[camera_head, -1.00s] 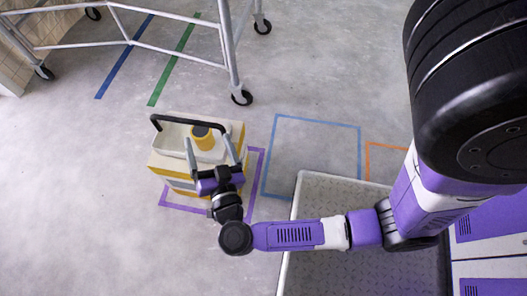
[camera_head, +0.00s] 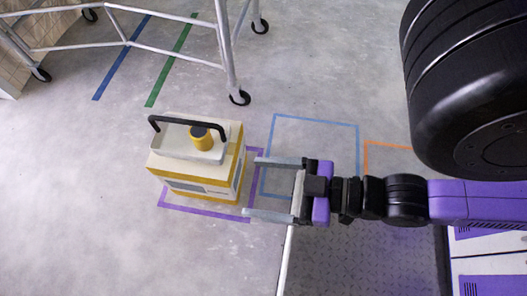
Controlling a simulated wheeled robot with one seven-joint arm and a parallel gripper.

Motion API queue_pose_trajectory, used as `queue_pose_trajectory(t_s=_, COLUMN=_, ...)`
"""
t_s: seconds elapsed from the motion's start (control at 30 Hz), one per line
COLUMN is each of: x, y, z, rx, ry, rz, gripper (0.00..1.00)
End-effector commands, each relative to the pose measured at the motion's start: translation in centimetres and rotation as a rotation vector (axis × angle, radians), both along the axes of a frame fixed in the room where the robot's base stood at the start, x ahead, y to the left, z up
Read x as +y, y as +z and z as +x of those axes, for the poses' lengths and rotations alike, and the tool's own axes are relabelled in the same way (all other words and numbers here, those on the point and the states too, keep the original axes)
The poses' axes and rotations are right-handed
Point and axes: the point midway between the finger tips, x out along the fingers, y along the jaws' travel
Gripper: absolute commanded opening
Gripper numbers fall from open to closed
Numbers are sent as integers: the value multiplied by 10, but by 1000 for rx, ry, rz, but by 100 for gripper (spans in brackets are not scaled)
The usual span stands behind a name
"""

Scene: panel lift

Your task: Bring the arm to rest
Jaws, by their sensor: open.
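My gripper (camera_head: 278,188) is open and empty. My purple and black arm reaches in from the right, above the grey tray. A white and yellow box (camera_head: 185,190) with a black handle and a yellow cylinder (camera_head: 202,138) on top stands upright inside the purple taped outline (camera_head: 205,212). The fingertips are to the right of the box, and a gap of floor shows between them.
A grey metal frame on casters (camera_head: 180,52) stands at the upper left. Blue (camera_head: 125,55) and green (camera_head: 172,58) tape strips lie beneath it. The blue square (camera_head: 318,118) and the orange outline (camera_head: 385,144) are empty where visible. A treadplate deck (camera_head: 350,265) lies at the lower right.

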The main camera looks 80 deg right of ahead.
Motion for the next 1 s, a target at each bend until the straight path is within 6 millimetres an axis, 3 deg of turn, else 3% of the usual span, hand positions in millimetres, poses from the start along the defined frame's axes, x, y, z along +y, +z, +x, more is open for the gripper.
queue_pose_trajectory(t_s=0.27, x=0, y=1, z=0, rx=0, ry=0, rz=-1, gripper=84)
queue_pose_trajectory(t_s=0.47, x=0, y=19, z=0, rx=-1, ry=0, rz=0, gripper=84)
queue_pose_trajectory(t_s=0.67, x=0, y=65, z=0, rx=-1, ry=0, rz=0, gripper=84)
queue_pose_trajectory(t_s=1.0, x=0, y=160, z=0, rx=-2, ry=0, rz=0, gripper=84)
